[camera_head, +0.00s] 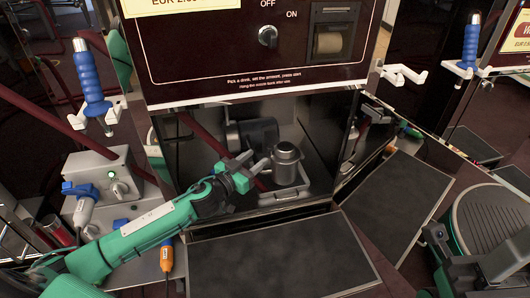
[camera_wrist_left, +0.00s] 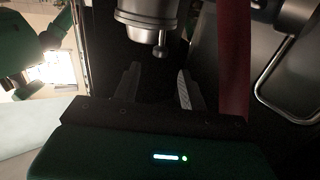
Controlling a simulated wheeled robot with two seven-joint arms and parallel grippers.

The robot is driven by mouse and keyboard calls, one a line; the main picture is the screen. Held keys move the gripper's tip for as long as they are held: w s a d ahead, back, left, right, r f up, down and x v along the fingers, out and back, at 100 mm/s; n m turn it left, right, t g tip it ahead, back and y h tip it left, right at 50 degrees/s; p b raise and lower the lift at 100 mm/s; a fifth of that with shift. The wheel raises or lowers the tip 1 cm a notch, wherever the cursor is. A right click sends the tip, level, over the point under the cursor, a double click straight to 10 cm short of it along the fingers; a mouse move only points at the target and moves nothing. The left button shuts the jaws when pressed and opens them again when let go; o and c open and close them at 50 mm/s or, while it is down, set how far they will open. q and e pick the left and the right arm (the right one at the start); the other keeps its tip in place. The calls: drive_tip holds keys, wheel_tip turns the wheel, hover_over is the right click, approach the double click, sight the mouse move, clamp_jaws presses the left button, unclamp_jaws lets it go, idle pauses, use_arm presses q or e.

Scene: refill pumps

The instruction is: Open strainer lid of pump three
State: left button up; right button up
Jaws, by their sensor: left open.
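The strainer is a metal cylinder with a round lid (camera_head: 287,152), upright in the open lower bay of the maroon machine in the head view. No pump number is readable. The lid looks closed. My left gripper (camera_head: 246,172) is open and empty, just left of the strainer. In the left wrist view, the strainer's metal body (camera_wrist_left: 150,14) with a small round-ended knob (camera_wrist_left: 159,52) is at the top. The open left fingers (camera_wrist_left: 159,82) point towards this knob and stay apart from it. Dark parts of my right arm show at the lower right; its fingers cannot be made out.
A black open panel (camera_head: 285,258) lies in front of the bay, and another (camera_head: 395,205) lies to the right. Blue-handled nozzles (camera_head: 90,75) (camera_head: 470,42) hang on both sides. A grey box (camera_head: 105,172) stands left. A dark cylinder (camera_head: 258,133) sits behind the strainer.

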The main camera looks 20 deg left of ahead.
sight(268, 149)
use_arm(q)
drive_tip(key=shift+b+x, duration=0.45)
drive_tip(key=shift+x, duration=2.3)
clamp_jaws()
